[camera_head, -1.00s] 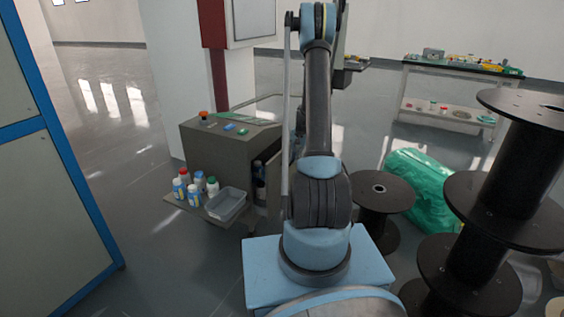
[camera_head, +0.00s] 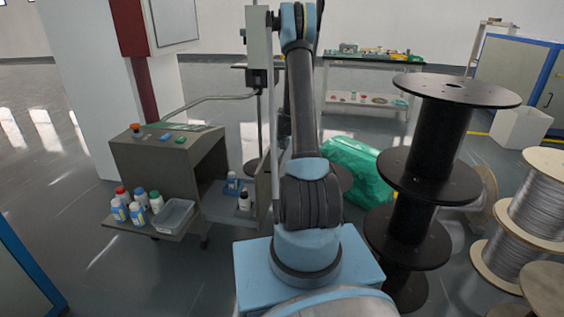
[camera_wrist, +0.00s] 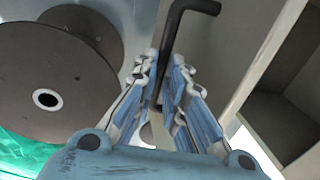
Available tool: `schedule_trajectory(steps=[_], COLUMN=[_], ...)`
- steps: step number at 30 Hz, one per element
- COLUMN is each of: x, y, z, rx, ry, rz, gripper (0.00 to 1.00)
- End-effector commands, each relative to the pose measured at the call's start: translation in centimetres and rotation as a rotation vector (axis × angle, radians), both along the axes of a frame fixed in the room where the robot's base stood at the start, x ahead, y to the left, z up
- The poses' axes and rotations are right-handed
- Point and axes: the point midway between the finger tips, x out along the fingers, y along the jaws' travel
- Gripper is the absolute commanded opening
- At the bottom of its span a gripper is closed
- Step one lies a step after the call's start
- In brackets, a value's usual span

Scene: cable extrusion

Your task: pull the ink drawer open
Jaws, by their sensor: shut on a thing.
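The grey cabinet (camera_head: 160,165) stands at the left in the head view. Its ink drawer (camera_head: 222,212) stands out from the right side, with a few small bottles (camera_head: 244,200) inside and an upright front panel (camera_head: 263,190). In the wrist view my gripper (camera_wrist: 167,68) is shut on a black bent handle (camera_wrist: 190,7), which runs down between the fingers. My gripper is hidden behind my arm in the head view. A pale panel and a dark open compartment (camera_wrist: 278,125) show at the right of the wrist view.
A side shelf (camera_head: 160,233) holds bottles and a clear tray (camera_head: 174,215). Black spools (camera_head: 430,150) and a green wrapped bundle (camera_head: 355,170) stand right of my arm. Wire reels (camera_head: 540,210) are farther right. Floor is open left of the cabinet.

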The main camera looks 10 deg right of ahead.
Motion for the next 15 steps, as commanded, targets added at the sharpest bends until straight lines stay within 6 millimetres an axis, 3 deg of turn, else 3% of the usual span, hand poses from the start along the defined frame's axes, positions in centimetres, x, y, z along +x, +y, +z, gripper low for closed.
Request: schedule_trajectory(steps=[15], x=[-0.88], y=[0.98], z=[-0.12], rx=[0.004], ry=[0.011], rz=[0.024], gripper=[0.0])
